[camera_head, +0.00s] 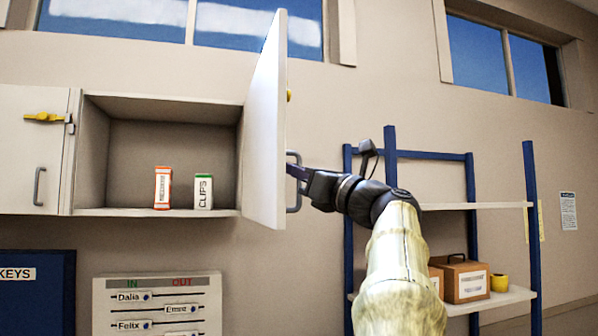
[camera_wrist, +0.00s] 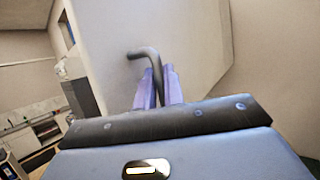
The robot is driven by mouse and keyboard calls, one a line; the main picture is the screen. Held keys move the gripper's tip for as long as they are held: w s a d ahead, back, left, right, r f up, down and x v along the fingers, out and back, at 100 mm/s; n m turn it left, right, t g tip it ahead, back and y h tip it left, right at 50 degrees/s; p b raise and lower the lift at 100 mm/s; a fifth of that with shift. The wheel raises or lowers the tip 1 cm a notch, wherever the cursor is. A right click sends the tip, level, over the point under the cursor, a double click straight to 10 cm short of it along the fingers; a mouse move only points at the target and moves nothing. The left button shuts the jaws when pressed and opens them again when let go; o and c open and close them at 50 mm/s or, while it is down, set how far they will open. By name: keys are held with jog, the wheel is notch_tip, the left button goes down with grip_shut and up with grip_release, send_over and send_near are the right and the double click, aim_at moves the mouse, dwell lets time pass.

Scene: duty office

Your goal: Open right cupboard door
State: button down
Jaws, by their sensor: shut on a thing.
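The right cupboard door (camera_head: 265,130) is white and stands swung wide open, edge nearly toward me, hinged at the right side of the cupboard (camera_head: 160,105). Its grey bar handle (camera_head: 295,157) is on the face turned to the right. My gripper (camera_head: 292,171) comes from the right and is shut on this handle. In the wrist view the handle (camera_wrist: 146,53) rises from between the two purple-blue fingers, with the door's face (camera_wrist: 185,45) behind it. Inside the open cupboard stand an orange-and-white box (camera_head: 162,188) and a green-and-white box labelled CLIPS (camera_head: 203,192).
The left cupboard door (camera_head: 30,150) is shut, with a yellow latch (camera_head: 43,117) at its upper edge. Below are a blue key cabinet (camera_head: 38,300) and an in/out board (camera_head: 155,300). A blue-framed shelf rack (camera_head: 535,230) with a cardboard box (camera_head: 465,281) stands at the right.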

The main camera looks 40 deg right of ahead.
jog(key=c, duration=1.8)
grip_release()
jog(key=b+v, duration=0.5)
jog(key=v, duration=1.2)
jog(key=shift+d, duration=0.15)
jog(key=shift+s, duration=0.1)
jog(key=shift+f, duration=0.1)
